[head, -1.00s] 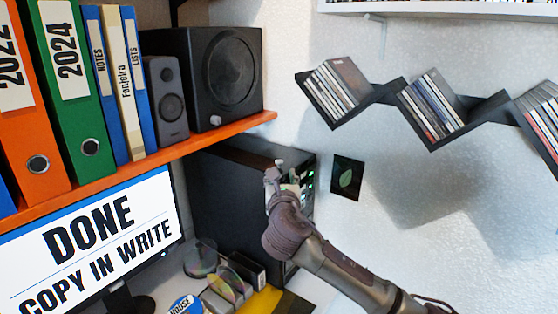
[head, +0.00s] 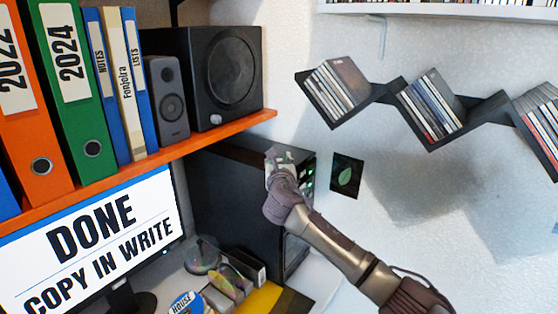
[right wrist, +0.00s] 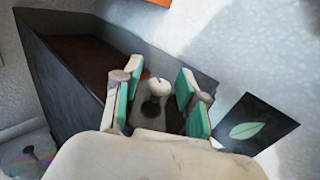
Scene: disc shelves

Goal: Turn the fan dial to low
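A small round white knob (right wrist: 157,90), which looks like the fan dial, shows in the right wrist view on a dark panel of the black computer tower (right wrist: 65,85). My right gripper (right wrist: 158,88) has its two teal-padded fingers on either side of the knob. They look spread, with narrow gaps to it; I cannot tell whether either touches. In the head view the right gripper (head: 284,160) is at the front of the black tower (head: 235,205) and hides the knob. Green lights show beside it. The dial's setting cannot be read. My left gripper is not in view.
A card with a green leaf (head: 347,175) is on the wall just right of the tower. An orange shelf (head: 200,145) with binders and speakers hangs above left. A monitor (head: 90,240) and discs stand lower left. Zigzag disc shelves (head: 385,93) hang at upper right.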

